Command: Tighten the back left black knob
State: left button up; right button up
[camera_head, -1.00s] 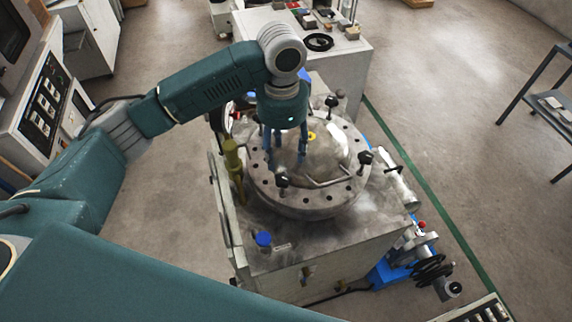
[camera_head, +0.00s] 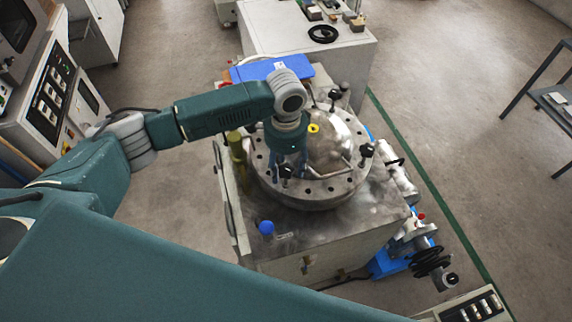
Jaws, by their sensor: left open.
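A round metal lid (camera_head: 318,192) with bolt holes around its rim sits on top of the machine. Black knobs show at its back right (camera_head: 334,95), front right (camera_head: 366,151) and front left (camera_head: 286,171). The back left black knob is not visible; my arm and wrist cover that part of the rim. My left gripper (camera_head: 287,168) is open and points down over the left part of the lid. Its fingers overlap the front left knob in the picture; I cannot tell whether they touch anything. My right gripper is not in view.
A bent handle and a shiny dome are on the lid. An olive post (camera_head: 236,147) stands left of the lid, and a blue cap (camera_head: 266,228) is on the machine's front left corner. A white cabinet (camera_head: 345,62) stands behind.

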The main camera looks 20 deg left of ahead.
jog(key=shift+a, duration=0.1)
pick_arm(q)
jog(key=c, duration=1.2)
jog(key=shift+o, duration=0.2)
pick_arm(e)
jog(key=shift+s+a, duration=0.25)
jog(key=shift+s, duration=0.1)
